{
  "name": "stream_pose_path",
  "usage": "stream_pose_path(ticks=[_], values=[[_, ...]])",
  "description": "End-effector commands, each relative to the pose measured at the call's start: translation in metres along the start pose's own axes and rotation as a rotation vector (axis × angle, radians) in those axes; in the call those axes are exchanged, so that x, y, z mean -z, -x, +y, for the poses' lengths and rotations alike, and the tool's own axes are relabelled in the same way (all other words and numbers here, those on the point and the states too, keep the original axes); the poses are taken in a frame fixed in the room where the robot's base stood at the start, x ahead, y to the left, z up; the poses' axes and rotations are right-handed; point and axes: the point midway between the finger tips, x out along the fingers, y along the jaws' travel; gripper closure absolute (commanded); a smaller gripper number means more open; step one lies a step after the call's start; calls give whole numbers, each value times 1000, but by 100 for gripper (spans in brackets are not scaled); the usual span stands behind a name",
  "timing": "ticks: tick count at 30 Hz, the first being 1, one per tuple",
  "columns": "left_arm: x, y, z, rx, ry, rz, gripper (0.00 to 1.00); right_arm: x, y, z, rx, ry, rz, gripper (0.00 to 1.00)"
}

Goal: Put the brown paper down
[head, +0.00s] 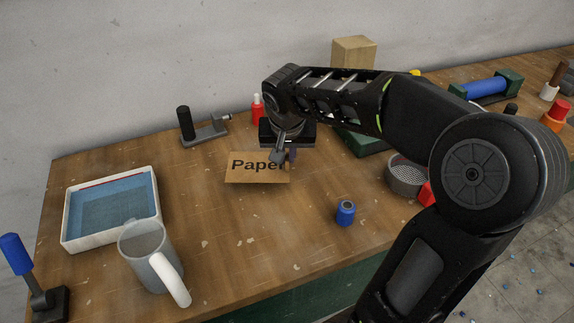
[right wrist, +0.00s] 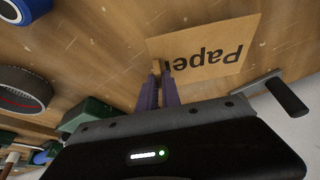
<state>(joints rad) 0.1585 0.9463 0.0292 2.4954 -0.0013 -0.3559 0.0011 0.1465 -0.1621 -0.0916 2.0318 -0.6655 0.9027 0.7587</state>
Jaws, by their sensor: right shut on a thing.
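The brown paper (head: 256,171) is a flat tan sheet marked "Paper". In the head view it is at the middle of the wooden workbench (head: 220,250). My right gripper (head: 284,157) reaches it from behind and is shut on its far right part. In the right wrist view the two purple fingers of my right gripper (right wrist: 164,72) pinch the edge of the brown paper (right wrist: 210,48). The sheet is close to the bench top; I cannot tell whether it touches it. My left gripper is not in view.
A white tray with blue water (head: 66,222) and a grey mug (head: 147,252) stand at the left. A blue spool (head: 345,213) stands right of the paper. A black clamp tool (head: 205,134) and a red bottle (head: 257,112) are behind. Bench in front of the paper is clear.

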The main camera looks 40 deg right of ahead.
Motion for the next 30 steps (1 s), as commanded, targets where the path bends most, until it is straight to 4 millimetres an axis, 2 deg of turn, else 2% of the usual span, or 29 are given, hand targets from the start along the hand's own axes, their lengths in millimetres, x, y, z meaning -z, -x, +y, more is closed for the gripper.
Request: stream_pose_path(ticks=[9,21,22,30], values=[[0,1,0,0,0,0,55,-15,-33,1,-2,0,-4,100],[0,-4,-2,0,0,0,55,-16,-38,0,0,0,-1,100],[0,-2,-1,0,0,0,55,-16,-36,0,0,0,-1,90],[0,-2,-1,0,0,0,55,-15,-36,0,0,0,-2,70]])
